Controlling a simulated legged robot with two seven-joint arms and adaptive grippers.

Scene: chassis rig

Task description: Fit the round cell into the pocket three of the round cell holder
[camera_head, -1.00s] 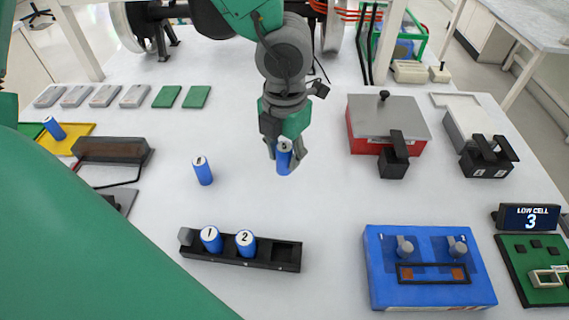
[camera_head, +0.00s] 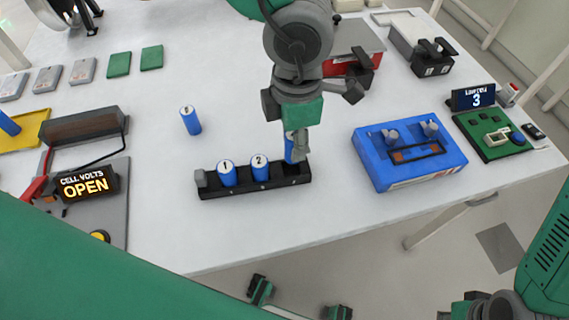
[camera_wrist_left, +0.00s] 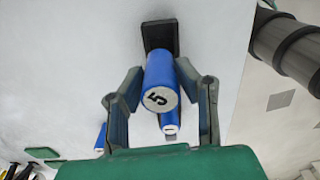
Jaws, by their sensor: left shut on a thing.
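The black round cell holder (camera_head: 285,187) lies near the table's front edge. Blue cells marked 1 (camera_head: 228,175) and 2 (camera_head: 260,170) stand in its first two pockets. My left gripper (camera_head: 298,150) is above the right-hand pocket, shut on a blue round cell (camera_head: 289,147). In the left wrist view the held cell (camera_wrist_left: 160,80) shows a 5 on its end, between the two fingers; the holder (camera_wrist_left: 160,38) is beyond it. The fingers partly hide the cell and pocket; I cannot tell whether its lower end has entered.
Another blue cell (camera_head: 190,120) stands loose behind the holder. A blue box with two knobs (camera_head: 408,155) is to the right. A tester with a display reading OPEN (camera_head: 86,184) is at left.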

